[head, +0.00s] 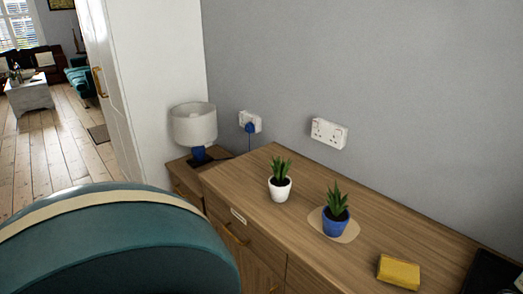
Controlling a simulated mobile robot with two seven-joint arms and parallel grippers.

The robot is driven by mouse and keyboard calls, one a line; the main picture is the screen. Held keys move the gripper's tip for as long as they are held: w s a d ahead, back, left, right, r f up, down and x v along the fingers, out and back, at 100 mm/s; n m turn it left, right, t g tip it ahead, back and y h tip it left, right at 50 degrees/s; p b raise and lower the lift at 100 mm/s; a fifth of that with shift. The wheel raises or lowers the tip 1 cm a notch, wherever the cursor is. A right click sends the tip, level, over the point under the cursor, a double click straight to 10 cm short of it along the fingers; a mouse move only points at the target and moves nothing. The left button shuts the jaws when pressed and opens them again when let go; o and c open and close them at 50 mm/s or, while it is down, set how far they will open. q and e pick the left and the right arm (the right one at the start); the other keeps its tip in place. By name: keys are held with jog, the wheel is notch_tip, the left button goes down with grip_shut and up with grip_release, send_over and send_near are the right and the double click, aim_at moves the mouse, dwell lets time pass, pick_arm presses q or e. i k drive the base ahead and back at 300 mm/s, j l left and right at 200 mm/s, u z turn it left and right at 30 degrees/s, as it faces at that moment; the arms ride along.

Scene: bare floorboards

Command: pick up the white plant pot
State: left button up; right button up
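The white plant pot (280,190) stands upright on the wooden cabinet top (262,169), toward its left end. It holds a small green spiky plant. A similar plant in a blue pot (335,225) stands to its right on a beige mat (351,232). Neither of my grippers shows in the head view, and nothing touches the white pot.
A teal chair back (120,245) fills the lower left, in front of the cabinet. A yellow block-like item (398,272) and a dark object (492,274) lie to the right. A lamp (194,125) stands left on a lower cabinet. Bare floorboards (45,150) stretch away left.

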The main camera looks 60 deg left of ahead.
aim_at(279, 184)
jog(key=u, duration=1.6)
